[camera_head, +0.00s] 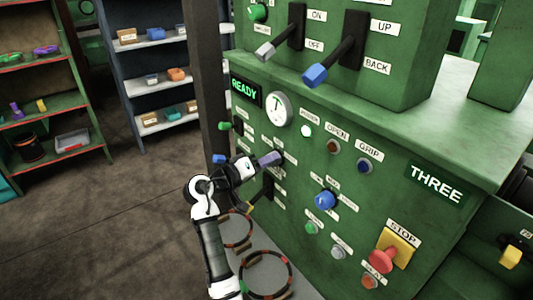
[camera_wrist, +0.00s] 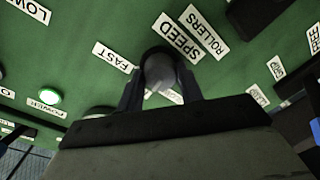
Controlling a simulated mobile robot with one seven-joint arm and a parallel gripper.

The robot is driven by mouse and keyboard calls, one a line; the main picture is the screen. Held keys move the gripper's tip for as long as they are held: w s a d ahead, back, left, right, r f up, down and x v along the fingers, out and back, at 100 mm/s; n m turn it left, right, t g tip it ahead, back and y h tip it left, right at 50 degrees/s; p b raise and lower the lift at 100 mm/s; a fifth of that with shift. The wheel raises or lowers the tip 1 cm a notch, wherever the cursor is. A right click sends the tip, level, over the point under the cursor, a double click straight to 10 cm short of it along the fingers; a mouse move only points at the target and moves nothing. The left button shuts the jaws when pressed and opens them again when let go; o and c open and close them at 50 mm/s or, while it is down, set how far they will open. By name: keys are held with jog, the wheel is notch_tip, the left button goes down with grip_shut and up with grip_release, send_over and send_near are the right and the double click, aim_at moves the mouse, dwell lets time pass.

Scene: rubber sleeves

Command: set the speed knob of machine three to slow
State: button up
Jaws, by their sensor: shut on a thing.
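Machine three is a green cabinet with the sign THREE (camera_head: 436,184) on its front. The speed knob (camera_wrist: 160,70) is a grey round knob beside the SPEED label (camera_wrist: 180,39) in the wrist view. The FAST label (camera_wrist: 115,57) is to its left; another label just below the knob is mostly hidden. My gripper (camera_wrist: 162,84) is shut on the knob, one finger on each side. In the head view my gripper (camera_head: 258,164) is at the panel's left part and mostly hides the knob. I cannot tell exactly where the knob points.
A lit POWER button (camera_wrist: 50,96) is left of my gripper in the wrist view. A blue knob (camera_head: 325,200), a red STOP button (camera_head: 383,259) and levers (camera_head: 335,62) stick out of the machine. Shelves (camera_head: 160,80) stand behind at left; the floor between is clear.

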jog(key=shift+w+r+n+g+h+p, duration=0.15)
jog(key=shift+n+g+p, duration=0.1)
jog(key=shift+n+p, duration=1.8)
jog(key=shift+s+f+n+g+h+p, duration=0.15)
jog(key=shift+n+g+p, duration=0.1)
jog(key=shift+n+p, duration=1.75)
jog(key=shift+w, duration=0.1)
jog(key=o, duration=1)
jog(key=b+v, duration=0.3)
jog(key=v, duration=1.1)
jog(key=shift+b, duration=0.3)
